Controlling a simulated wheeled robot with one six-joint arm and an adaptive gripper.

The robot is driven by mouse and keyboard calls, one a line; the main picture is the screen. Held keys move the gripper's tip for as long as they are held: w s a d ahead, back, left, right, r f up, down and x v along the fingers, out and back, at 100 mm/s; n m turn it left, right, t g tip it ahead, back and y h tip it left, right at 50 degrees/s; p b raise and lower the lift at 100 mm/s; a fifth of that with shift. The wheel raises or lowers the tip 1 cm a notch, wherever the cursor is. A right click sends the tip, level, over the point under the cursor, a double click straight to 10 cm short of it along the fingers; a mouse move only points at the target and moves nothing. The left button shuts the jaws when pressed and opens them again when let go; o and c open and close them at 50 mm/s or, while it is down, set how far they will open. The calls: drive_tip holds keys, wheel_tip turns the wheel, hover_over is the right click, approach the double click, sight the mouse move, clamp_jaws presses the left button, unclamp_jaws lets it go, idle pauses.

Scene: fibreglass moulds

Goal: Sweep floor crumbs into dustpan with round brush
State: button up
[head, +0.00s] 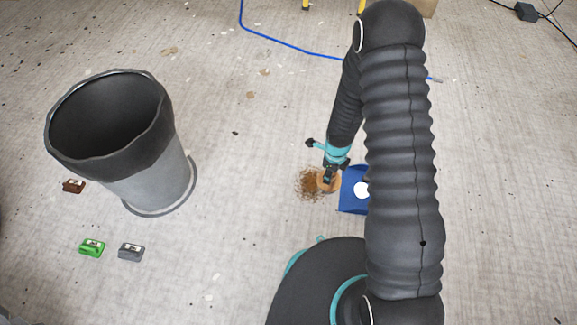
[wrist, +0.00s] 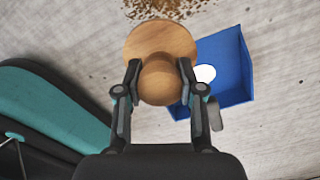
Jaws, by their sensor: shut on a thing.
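My gripper (head: 330,176) is shut on the wooden knob of the round brush (head: 324,183), low over the floor. In the wrist view the brush's round wooden top (wrist: 150,36) and knob show between the fingers of my gripper (wrist: 157,82). Brown crumbs (head: 308,184) lie in a loose patch just left of the brush; they also show at the top of the wrist view (wrist: 165,8). The blue dustpan (head: 352,196) lies right of the brush, partly hidden by my arm, with a white round patch in it. I cannot tell whether the bristles touch the floor.
A grey bin (head: 150,186) with a black liner stands at the left. A brown block (head: 73,186), a green block (head: 92,248) and a grey block (head: 131,252) lie near it. A blue cable (head: 285,47) crosses the floor behind. Floor between bin and crumbs is mostly clear.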

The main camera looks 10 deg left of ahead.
idle(0.4)
drive_tip(key=a+b, duration=0.5)
drive_tip(key=a, duration=0.9)
drive_tip(key=shift+w+a+b, duration=0.25)
drive_tip(key=shift+b, duration=0.05)
drive_tip(key=shift+f+b, duration=0.75)
drive_tip(key=shift+f, duration=2)
drive_tip(key=shift+f, duration=1.2)
